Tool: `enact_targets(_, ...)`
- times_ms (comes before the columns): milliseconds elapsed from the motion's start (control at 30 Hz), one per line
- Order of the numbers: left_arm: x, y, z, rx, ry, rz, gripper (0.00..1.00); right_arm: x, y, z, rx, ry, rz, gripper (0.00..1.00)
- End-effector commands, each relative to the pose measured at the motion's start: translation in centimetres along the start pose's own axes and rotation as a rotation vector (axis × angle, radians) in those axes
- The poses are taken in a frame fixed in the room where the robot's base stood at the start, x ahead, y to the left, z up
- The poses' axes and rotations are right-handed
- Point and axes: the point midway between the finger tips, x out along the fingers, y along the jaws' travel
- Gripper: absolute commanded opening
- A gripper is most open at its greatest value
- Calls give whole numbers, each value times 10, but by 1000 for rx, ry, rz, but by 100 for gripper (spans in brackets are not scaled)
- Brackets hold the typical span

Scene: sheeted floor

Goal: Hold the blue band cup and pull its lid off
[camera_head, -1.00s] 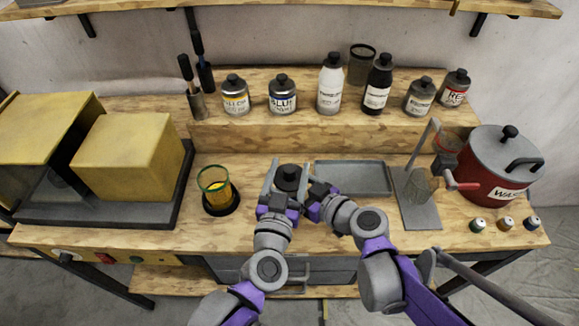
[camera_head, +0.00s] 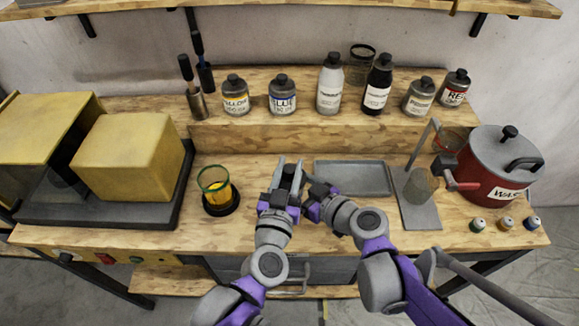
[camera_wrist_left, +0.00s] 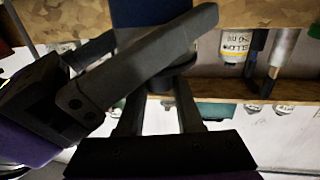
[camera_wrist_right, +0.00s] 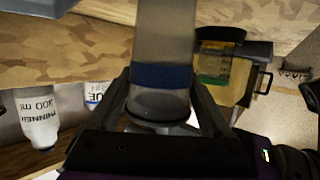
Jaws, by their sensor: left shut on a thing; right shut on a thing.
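The blue band cup (camera_wrist_right: 160,77) stands between the fingers of my right gripper (camera_head: 309,190) in the right wrist view, its blue band at the fingertips. The right gripper is shut on the cup. My left gripper (camera_head: 289,172) is just beside it, fingers close together. In the left wrist view, the dark lid (camera_wrist_left: 165,83) lies at its fingertips, against the blue of the cup, and the left gripper is shut on it. A right gripper finger crosses in front there. In the head view the grippers hide cup and lid. I cannot tell whether the lid is still seated.
A glass with yellow contents (camera_head: 214,186) stands on a dark base to the left. A grey tray (camera_head: 352,178) lies right of the grippers, then a clamp stand (camera_head: 419,212) and a red pot (camera_head: 500,165). Several bottles line the raised shelf behind. The bench front is mostly clear.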

Motion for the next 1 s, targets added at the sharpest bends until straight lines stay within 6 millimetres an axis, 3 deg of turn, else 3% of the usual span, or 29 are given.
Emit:
enact_targets(633,0,0,-1,0,0,0,0,0,0,0,0,0,0,0)
enact_targets(1000,0,0,-13,0,0,0,0,0,0,0,0,0,0,0)
